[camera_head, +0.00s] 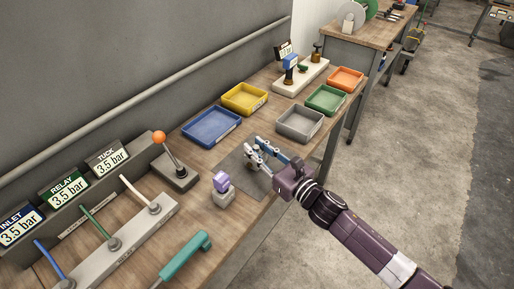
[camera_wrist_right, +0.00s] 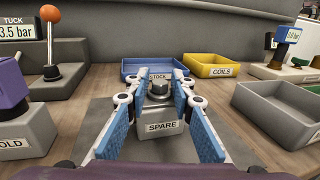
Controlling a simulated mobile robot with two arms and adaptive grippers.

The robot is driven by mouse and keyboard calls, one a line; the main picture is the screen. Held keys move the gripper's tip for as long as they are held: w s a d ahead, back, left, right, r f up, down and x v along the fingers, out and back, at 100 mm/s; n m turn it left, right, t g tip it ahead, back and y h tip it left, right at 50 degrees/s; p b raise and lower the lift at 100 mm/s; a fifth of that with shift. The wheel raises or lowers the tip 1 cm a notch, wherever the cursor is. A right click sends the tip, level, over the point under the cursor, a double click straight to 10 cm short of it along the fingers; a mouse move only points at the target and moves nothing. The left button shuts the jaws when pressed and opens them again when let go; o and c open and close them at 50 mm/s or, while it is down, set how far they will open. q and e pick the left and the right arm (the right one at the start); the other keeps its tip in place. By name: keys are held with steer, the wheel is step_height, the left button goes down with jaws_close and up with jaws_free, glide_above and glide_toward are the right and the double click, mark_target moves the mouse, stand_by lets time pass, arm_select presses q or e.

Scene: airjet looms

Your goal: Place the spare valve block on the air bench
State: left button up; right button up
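The spare valve block (camera_wrist_right: 160,130) is grey with a dark metal fitting on top and a SPARE label facing me in the right wrist view. It stands upright on a dark grey mat (camera_wrist_right: 100,115) on the wooden bench. My right gripper (camera_wrist_right: 158,95) is open, with one blue-padded finger on each side of the block; any gap to the pads is small. In the head view my right gripper (camera_head: 273,152) is over the mat (camera_head: 236,161) and largely hides the block. My left gripper is not in view.
A HOLD block with a purple top (camera_head: 222,190) stands left of the mat. Blue (camera_head: 208,140), yellow (camera_head: 244,97), grey (camera_head: 300,137), green and orange trays lie beyond. An orange-knobbed lever (camera_head: 175,170), a hose manifold (camera_head: 120,240) and a teal-handled tool (camera_head: 185,257) are nearer.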

steer(key=o, duration=0.3)
steer(key=shift+r, duration=0.1)
steer(key=shift+r+p, duration=0.25)
steer(key=shift+p, duration=0.05)
steer(key=v, duration=1)
steer(key=shift+s+d+f, duration=0.1)
steer(key=shift+s+f, duration=0.05)
steer(key=shift+f, duration=0.05)
steer(key=shift+v, duration=0.85)
steer(key=shift+d, duration=0.1)
